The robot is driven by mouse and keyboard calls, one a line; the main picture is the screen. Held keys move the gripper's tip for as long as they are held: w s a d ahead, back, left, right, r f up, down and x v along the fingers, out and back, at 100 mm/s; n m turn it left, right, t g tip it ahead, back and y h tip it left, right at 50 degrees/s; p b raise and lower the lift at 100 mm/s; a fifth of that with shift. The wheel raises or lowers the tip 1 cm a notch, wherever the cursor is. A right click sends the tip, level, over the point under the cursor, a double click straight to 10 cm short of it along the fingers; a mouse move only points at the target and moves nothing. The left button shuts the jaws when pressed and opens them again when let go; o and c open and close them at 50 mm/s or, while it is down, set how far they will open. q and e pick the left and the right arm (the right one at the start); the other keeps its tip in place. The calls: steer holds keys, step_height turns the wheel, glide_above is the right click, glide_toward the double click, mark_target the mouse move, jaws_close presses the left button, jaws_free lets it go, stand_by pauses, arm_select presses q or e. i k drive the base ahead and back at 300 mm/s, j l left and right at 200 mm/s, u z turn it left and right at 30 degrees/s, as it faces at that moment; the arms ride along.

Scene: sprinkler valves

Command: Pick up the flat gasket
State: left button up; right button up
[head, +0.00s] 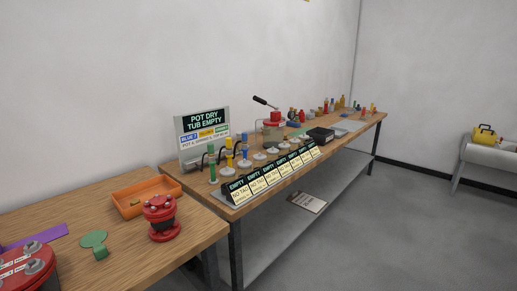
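I cannot tell for certain which thing is the flat gasket. A green flat round piece with a tab (93,238) lies on the near wooden table, left of a red flanged valve (161,208). A green block sits at its lower edge. A flat purple piece (36,239) lies farther left. A small yellow-brown item (135,202) lies in the orange tray (122,209), too small to make out. Neither of my grippers is in view.
A red round body with grey fittings (25,268) fills the near left corner. The long bench (228,197) beyond carries a sign (203,126), a row of "EMPTY" cards (270,175) and colored valves. A yellow item (484,134) rests on a grey bench at right. Open floor lies right.

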mark_target(95, 238)
steer(key=u, duration=1.3)
steer(key=i+l+u, duration=0.15)
steer(key=i+l, duration=0.15)
steer(key=l, duration=0.1)
